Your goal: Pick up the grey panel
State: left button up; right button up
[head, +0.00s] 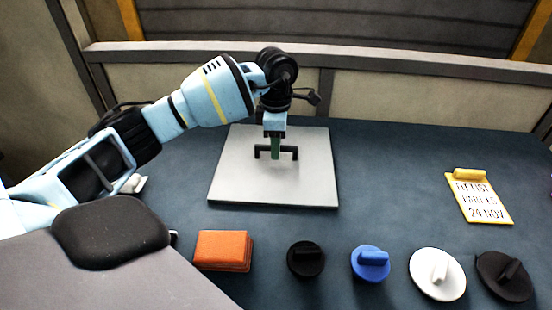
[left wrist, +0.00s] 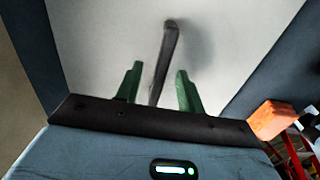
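The grey panel (head: 235,180) lies flat on the dark blue table, with a black bar handle (head: 293,156) standing on its middle. My left gripper (head: 276,154) points down over the panel at the handle, its green fingers partly covering the handle's middle. In the left wrist view the panel (left wrist: 100,35) fills most of the picture. The handle (left wrist: 168,45) runs between the two green fingers of my left gripper (left wrist: 159,71), which are apart with a gap on each side. My right gripper is not in view.
An orange block (head: 223,250) lies in front of the panel. A black knobbed disc (head: 306,260), a blue one (head: 370,264), a white one (head: 437,274) and another black one (head: 504,277) line the front. A yellow-topped note board (head: 480,200) lies at right.

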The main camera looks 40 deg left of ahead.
pick_arm(q)
jog(key=shift+f, duration=0.85)
grip_shut()
notch_tip(320, 180, up, 10)
jog(key=shift+r, duration=0.1)
dwell(0.4)
